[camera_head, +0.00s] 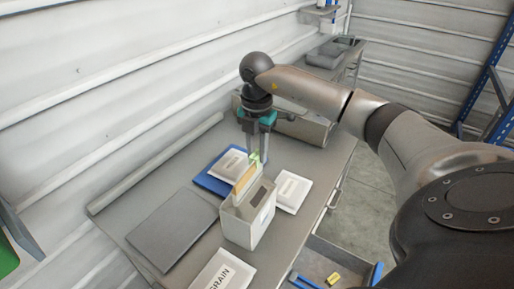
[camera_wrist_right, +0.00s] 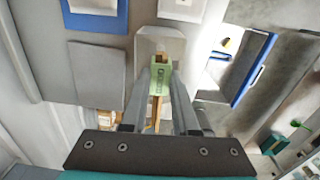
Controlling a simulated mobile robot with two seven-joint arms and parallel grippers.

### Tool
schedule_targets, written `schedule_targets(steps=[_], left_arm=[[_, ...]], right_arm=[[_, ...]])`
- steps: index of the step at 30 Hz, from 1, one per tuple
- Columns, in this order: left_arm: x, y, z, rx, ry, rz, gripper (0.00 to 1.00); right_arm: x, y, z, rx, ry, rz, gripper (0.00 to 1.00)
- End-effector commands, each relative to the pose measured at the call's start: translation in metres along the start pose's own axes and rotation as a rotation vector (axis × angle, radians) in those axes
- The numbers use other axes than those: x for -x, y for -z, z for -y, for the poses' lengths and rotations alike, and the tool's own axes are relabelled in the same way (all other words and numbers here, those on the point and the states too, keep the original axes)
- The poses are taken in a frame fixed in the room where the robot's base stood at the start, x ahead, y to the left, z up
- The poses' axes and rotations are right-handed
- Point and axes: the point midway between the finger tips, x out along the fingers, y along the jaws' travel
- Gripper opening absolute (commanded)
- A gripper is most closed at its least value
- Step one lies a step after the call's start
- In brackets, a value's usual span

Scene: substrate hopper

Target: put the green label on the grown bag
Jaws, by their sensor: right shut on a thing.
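My right gripper (camera_head: 258,152) points down over the bench, shut on the green label (camera_wrist_right: 160,74); the label also shows between the fingers in the head view (camera_head: 255,158). It is just above the back of a pale grey box (camera_head: 244,229) with tan cards (camera_head: 244,180) standing in it. A white bag lies on a blue mat (camera_head: 210,184) behind the box. Another white bag (camera_head: 294,191) lies to the right of the box. A bag marked GRAIN (camera_head: 222,272) lies in front. I cannot tell which bag is the grown one. My left gripper is not in view.
A dark grey mat (camera_head: 172,230) lies on the left of the bench. A grey machine (camera_head: 300,126) stands behind my gripper. An open drawer with blue edges (camera_head: 325,268) juts out at the front right, holding a small yellow thing. Blue shelving stands far right.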

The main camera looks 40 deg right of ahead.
Motion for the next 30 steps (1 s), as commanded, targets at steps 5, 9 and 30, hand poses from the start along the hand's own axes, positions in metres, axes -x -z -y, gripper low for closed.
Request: schedule_targets(steps=[5,9,30], left_arm=[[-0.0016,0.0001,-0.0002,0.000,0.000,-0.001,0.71],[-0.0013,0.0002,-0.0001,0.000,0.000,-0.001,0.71],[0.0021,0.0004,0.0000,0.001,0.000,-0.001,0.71]], right_arm=[[-0.0035,0.0000,-0.0002,0.000,0.000,0.000,0.00],[-0.0032,0.0001,-0.0002,0.000,0.000,0.000,0.00],[-0.0032,0.0000,0.0000,0.000,0.000,0.000,0.32]])
